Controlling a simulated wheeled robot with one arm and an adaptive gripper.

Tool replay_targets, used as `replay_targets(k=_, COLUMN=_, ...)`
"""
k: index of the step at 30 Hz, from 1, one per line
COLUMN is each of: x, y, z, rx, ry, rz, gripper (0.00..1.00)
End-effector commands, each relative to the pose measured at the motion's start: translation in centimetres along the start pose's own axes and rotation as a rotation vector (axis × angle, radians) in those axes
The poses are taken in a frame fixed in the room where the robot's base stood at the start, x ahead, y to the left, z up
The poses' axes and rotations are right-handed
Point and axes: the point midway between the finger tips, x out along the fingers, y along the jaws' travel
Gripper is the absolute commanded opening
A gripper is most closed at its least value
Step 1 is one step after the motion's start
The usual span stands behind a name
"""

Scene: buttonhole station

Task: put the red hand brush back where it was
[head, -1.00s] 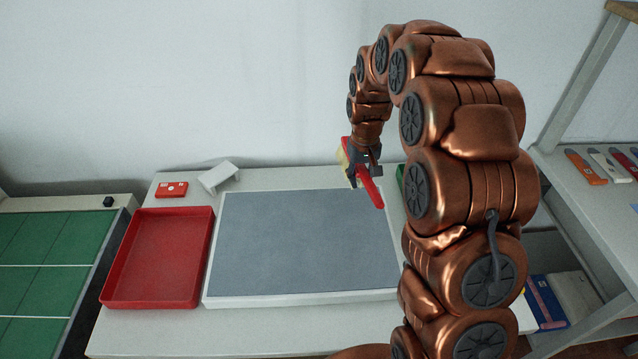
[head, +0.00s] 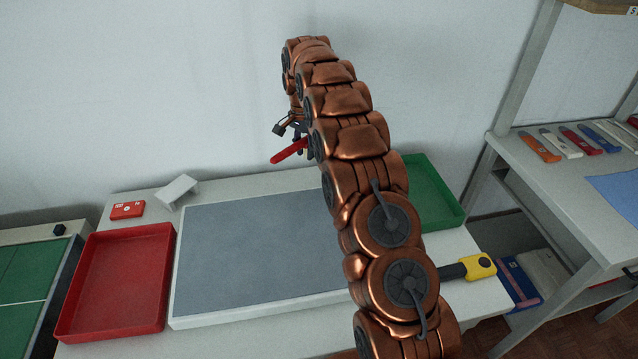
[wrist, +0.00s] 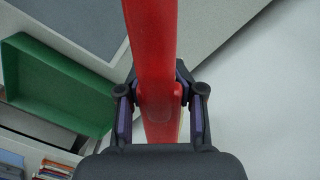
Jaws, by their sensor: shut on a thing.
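The red hand brush (head: 289,152) is in my gripper (head: 298,135), held in the air above the back edge of the table. Part of it is hidden behind my arm in the head view. In the wrist view the red brush (wrist: 152,60) runs lengthwise between the two fingers, and my gripper (wrist: 160,95) is shut on it. Its bristles are mostly out of sight.
A grey mat (head: 250,245) lies mid-table, with a red tray (head: 115,280) on its left and a green tray (head: 435,195) on its right. A yellow-ended tool (head: 480,266) lies at the front right. A shelf (head: 590,200) with several coloured items stands right.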

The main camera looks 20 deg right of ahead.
Motion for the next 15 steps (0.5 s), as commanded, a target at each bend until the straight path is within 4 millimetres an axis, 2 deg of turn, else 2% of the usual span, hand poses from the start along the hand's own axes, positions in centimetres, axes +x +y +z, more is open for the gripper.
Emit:
replay_targets(k=6, x=1.1, y=-2.0, z=-1.1, rx=0.244, ry=-0.007, rz=0.0, gripper=0.0)
replay_targets(k=15, x=2.7, y=-3.6, z=-1.6, rx=0.556, ry=-0.022, rz=0.012, gripper=0.0)
